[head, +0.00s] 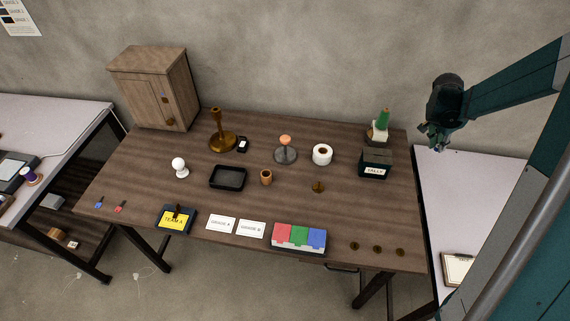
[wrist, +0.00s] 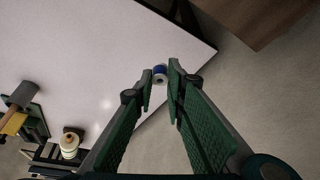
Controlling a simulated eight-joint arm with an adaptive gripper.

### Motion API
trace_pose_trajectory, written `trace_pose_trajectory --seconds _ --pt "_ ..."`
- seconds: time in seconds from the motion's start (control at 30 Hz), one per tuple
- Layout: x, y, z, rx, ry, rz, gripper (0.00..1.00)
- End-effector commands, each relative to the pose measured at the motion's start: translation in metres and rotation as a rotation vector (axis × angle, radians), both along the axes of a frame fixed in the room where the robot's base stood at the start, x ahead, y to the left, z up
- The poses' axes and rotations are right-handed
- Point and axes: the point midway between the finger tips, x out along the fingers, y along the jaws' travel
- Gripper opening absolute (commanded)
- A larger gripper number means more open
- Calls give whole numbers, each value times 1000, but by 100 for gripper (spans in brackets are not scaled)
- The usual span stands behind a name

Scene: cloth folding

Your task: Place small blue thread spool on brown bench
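The small blue thread spool (wrist: 160,75), blue with pale ends, shows in the wrist view between my fingertips. The fingers lie close along both its sides, and my gripper (wrist: 160,76) appears shut on it. In the head view my gripper (head: 436,138) hangs off the right end of the brown bench (head: 145,190), above the pale table. The bench's wooden top carries several objects. A larger blue-purple spool (head: 30,175) stands on the far-left table.
A black box (head: 375,164) and green-topped item (head: 382,125) stand near the bench's right end. A brass stand (head: 220,133), black tray (head: 228,177) and tape roll (head: 322,154) occupy the middle. A cream spool (wrist: 69,145) stands below.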

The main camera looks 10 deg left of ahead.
Motion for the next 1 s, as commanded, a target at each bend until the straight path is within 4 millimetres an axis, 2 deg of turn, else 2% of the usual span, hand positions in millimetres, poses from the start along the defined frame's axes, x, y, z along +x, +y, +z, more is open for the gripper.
trace_pose_trajectory --seconds 1.0 --pt "-146 102 48 1 -1 783 10"
